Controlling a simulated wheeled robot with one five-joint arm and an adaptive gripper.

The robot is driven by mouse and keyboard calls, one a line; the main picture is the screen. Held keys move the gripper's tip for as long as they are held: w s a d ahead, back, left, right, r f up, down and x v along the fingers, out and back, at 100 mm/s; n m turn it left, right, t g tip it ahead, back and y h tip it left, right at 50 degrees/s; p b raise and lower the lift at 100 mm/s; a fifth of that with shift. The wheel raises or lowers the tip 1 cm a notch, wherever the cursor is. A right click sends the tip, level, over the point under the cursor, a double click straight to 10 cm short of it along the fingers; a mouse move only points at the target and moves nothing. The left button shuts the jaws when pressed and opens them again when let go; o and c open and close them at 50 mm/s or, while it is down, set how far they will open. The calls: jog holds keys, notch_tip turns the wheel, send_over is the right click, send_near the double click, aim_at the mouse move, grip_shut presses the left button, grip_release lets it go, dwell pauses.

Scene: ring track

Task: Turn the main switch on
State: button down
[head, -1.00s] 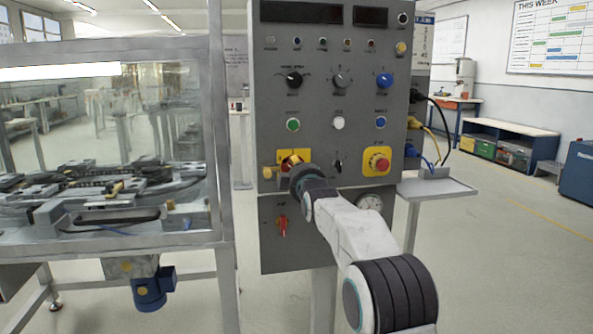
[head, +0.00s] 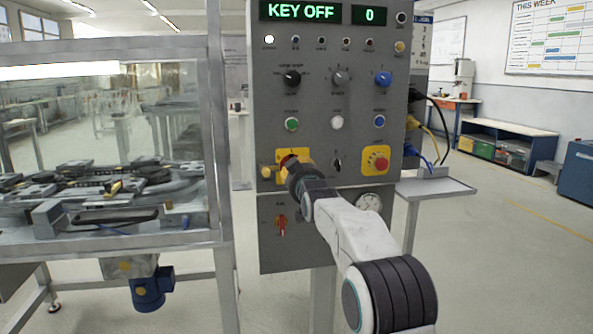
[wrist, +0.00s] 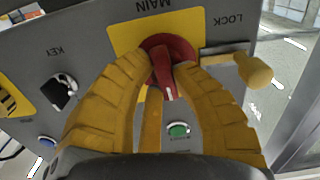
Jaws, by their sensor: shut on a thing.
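The main switch is a red rotary knob (wrist: 180,44) on a yellow plate (wrist: 125,38) marked MAIN, which looks upside down in the wrist view. My gripper (wrist: 168,68) has its two yellow fingers on either side of the red handle, shut on it. The handle's white-marked end points down in the wrist view, away from the MAIN lettering. In the head view my gripper (head: 292,172) covers most of the switch, and part of the yellow plate (head: 282,154) shows. The panel display (head: 297,12) is lit and reads KEY OFF.
A yellow lock knob (wrist: 255,72) juts out beside the switch, close to one finger. A black key switch (wrist: 62,92) is on the other side. A red emergency button (head: 377,159) and a glass-walled machine (head: 226,150) flank the work area.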

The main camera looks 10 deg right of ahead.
jog(key=shift+m, duration=0.5)
jog(key=c, duration=1)
grip_release()
jog(key=shift+a, duration=0.1)
jog(key=shift+s, duration=6)
